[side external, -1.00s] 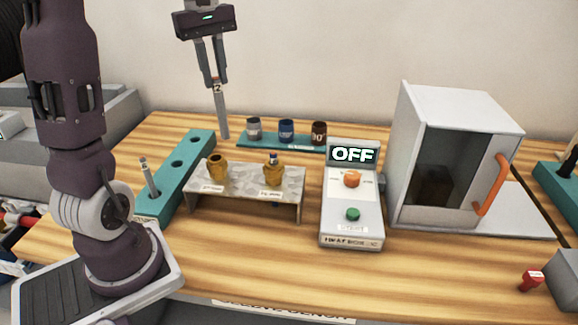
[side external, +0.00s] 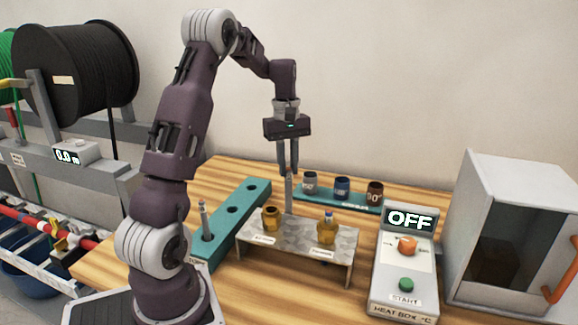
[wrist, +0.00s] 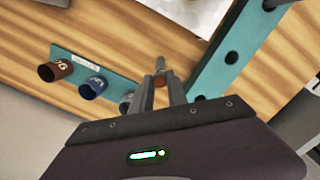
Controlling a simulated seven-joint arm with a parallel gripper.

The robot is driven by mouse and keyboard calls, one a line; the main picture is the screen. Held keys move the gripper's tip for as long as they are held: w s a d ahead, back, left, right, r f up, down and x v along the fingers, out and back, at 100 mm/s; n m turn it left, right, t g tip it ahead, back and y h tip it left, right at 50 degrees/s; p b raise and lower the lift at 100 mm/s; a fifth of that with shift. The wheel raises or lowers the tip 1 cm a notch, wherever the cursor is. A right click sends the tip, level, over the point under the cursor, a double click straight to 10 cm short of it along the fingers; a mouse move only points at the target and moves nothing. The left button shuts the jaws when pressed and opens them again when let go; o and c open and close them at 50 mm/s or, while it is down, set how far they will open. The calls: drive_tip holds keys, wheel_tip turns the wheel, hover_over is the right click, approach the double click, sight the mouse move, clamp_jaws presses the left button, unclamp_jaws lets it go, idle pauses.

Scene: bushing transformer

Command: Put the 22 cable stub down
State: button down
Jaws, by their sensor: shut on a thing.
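My gripper (side external: 289,168) is shut on the 22 cable stub (side external: 289,192), a thin grey rod held upright. The stub hangs behind the left part of the grey stand, to the right of the teal holed block (side external: 222,232); whether its lower end touches anything is unclear. In the wrist view my gripper (wrist: 161,88) has the stub (wrist: 159,64) between its fingertips, with an orange-brown patch on it. The teal block (wrist: 214,82) there lies to the right, apart from the stub, with two empty holes showing. Another stub (side external: 205,219) stands in the block's near hole.
The grey stand (side external: 285,236) carries two gold bushings (side external: 271,218) (side external: 327,231). A teal tray (side external: 325,196) with grey, blue and brown cups is behind it. The heat box control (side external: 404,270) reads OFF, beside a white cabinet (side external: 515,185). Bare wood lies left of the teal block.

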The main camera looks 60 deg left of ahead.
drive_tip(key=c, duration=1.3)
unclamp_jaws()
drive_tip(key=shift+f, duration=0.15)
